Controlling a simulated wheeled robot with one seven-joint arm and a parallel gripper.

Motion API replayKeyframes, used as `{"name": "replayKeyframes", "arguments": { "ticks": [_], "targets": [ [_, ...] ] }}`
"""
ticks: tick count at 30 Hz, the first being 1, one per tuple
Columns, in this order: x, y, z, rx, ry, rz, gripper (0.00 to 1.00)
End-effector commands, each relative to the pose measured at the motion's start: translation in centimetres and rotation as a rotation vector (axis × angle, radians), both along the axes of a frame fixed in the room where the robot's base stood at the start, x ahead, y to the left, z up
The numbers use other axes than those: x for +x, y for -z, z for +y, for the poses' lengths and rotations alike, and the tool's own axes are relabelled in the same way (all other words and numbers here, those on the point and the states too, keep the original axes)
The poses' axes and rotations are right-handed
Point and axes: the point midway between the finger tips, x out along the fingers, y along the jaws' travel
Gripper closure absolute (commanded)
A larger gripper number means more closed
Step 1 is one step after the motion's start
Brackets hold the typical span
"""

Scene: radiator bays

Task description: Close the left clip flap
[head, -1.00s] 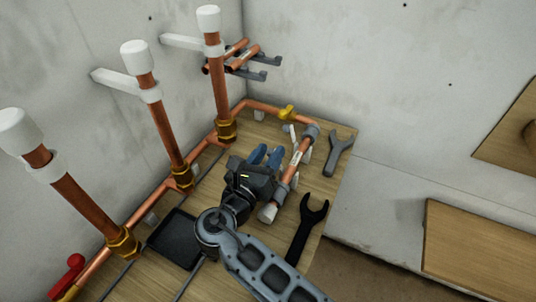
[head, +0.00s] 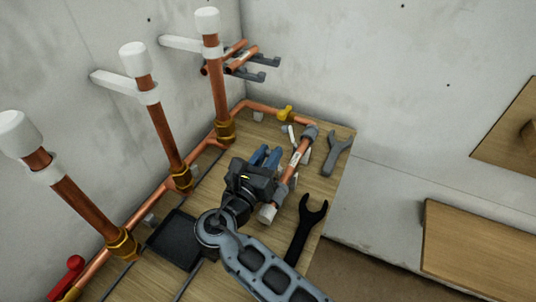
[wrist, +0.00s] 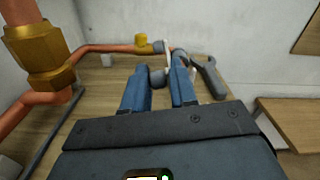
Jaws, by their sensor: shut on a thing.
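The left clip flap (head: 292,133) is a thin white strip standing up beside the far end of the short copper pipe (head: 296,158). It also shows in the wrist view (wrist: 168,56), along the inner edge of the right finger. A grey rounded piece (wrist: 157,76) beside it shows between my blue fingers. My gripper (head: 266,153) is left of the pipe and points toward the flap. Its fingers stand a little apart, shut on what looks like the flap's grey piece. The exact contact is hidden, and the gripper body covers part of the pipe's near side.
A grey wrench (head: 337,155) and a black wrench (head: 306,230) lie right of the pipe. A yellow valve (head: 286,112) sits on the rear pipe. Tall copper pipes (head: 171,140) stand at left. A black tray (head: 176,240) lies on the wooden bench (head: 325,187).

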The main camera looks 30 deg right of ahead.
Motion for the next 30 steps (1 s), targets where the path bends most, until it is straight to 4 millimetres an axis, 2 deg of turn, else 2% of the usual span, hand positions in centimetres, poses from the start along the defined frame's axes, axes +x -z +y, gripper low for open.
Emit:
{"name": "replayKeyframes", "arguments": {
  "ticks": [11,30],
  "targets": [
    [-0.4,-0.2,-0.1,0.071,-0.007,-0.093,1.00],
    [-2.0,-0.4,-1.3,0.320,-0.005,-0.437,1.00]
  ]
}}
